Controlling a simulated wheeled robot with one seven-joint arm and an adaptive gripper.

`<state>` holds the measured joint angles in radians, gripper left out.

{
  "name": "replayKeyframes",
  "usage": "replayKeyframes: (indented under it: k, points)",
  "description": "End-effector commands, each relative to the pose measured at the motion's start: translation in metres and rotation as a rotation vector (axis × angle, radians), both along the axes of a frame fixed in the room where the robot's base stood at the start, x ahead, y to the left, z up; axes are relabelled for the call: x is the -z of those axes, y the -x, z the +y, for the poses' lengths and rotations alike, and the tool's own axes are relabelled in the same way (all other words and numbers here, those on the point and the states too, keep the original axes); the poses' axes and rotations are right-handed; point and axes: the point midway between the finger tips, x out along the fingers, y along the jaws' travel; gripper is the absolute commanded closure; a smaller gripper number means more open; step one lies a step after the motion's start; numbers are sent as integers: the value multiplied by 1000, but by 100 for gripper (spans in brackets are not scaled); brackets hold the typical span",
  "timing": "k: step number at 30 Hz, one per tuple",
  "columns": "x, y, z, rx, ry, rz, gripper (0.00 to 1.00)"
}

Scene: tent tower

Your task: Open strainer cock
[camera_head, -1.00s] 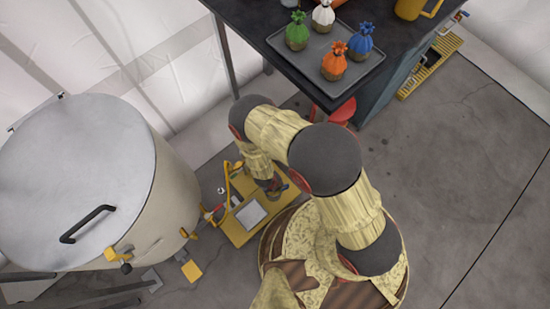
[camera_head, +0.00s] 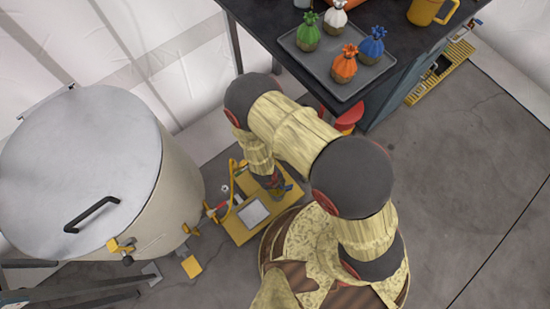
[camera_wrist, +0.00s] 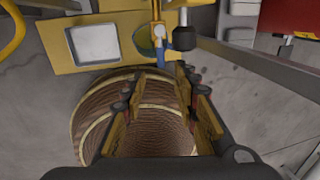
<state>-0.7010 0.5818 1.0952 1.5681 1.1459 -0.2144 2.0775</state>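In the wrist view, my gripper (camera_wrist: 157,78) has its two fingers apart with nothing between them. Just beyond the fingertips, near the middle of the gap, is a small blue piece (camera_wrist: 163,62) below a thin yellow upright pipe (camera_wrist: 157,20). It looks like a small valve handle; I cannot tell for sure that it is the strainer cock, or whether a finger touches it. A black cylindrical end on a pale rod (camera_wrist: 195,42) is just right of it. In the head view, the yellow stand (camera_head: 237,231) is partly hidden by my arm.
A large pale lidded kettle (camera_head: 80,160) stands left, with yellow-handled fittings on its side. A dark table (camera_head: 262,12) holds a tray (camera_head: 310,68) of several colored pouches. A red round object (camera_head: 350,115) is under its edge. The floor at right is clear.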

Motion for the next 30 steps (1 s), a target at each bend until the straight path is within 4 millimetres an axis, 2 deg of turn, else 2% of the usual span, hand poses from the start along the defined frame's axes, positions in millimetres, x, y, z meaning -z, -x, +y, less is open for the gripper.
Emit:
replayKeyframes:
  k: [3,8,26,30]
  points:
    - [-14,1,3,-1,0,-1,70]
    - [-22,2,4,0,0,0,70]
    - [-22,3,4,-3,0,0,70]
    - [-22,4,4,-71,5,17,70]
